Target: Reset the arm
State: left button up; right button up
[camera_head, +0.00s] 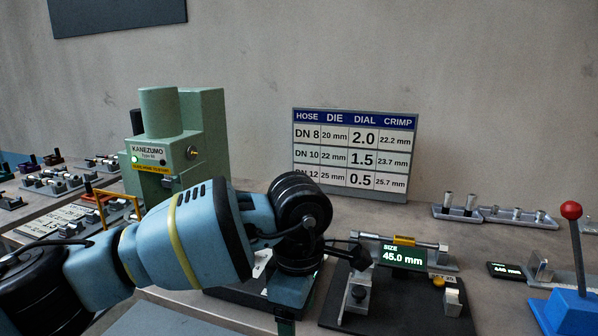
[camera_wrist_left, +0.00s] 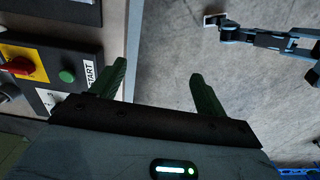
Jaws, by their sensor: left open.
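My left arm (camera_head: 190,240) comes in from the left in the head view and bends at a dark wrist joint (camera_head: 300,205) above the bench. The hand below that joint is mostly hidden or cut off at the lower edge. In the left wrist view my left gripper (camera_wrist_left: 153,78) has its two dark green fingers spread apart, with nothing between them. Grey floor shows between and beyond the fingers. The left finger overlaps the bench edge in that view. My right gripper is not seen in the head view.
A green press (camera_head: 178,135) stands behind my arm. A size gauge (camera_head: 405,258) reads 45.0 mm, right of my wrist. A red-knobbed lever (camera_head: 572,212) stands at right. A control box (camera_wrist_left: 40,68) with red and green buttons is left of the fingers.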

pick_arm(q)
jog(key=s+d+f+n+g+h+p, duration=0.15)
jog(key=s+d+n+g+h, duration=0.35)
jog(key=s+d+g+h, duration=0.65)
jog(key=a+r+n+t+h, duration=0.1)
jog(key=r+n+t+h, duration=0.1)
jog(key=n+t+h, duration=1.1)
jog(key=w+a+f+n+t+y+p, duration=0.1)
jog(key=w+a+f+n+t+y, duration=0.1)
jog(key=a+f+n+t+y, duration=0.85)
jog(key=w+a+f+n+t+y, duration=0.1)
jog(key=a+f+n+t+y, duration=0.3)
jog(key=n, duration=1.2)
jog(key=s+a+f+n+g+y, duration=0.3)
jog(key=s+a+f, duration=0.5)
jog(key=s+f, duration=0.3)
jog(key=s+a+f+n+g+y+p, duration=0.1)
jog(key=s+a+f+n+g+y, duration=0.3)
jog(key=s+a+f+n, duration=0.4)
notch_tip(320, 180, down, 3)
jog(key=s+y, duration=0.1)
jog(key=s, duration=0.2)
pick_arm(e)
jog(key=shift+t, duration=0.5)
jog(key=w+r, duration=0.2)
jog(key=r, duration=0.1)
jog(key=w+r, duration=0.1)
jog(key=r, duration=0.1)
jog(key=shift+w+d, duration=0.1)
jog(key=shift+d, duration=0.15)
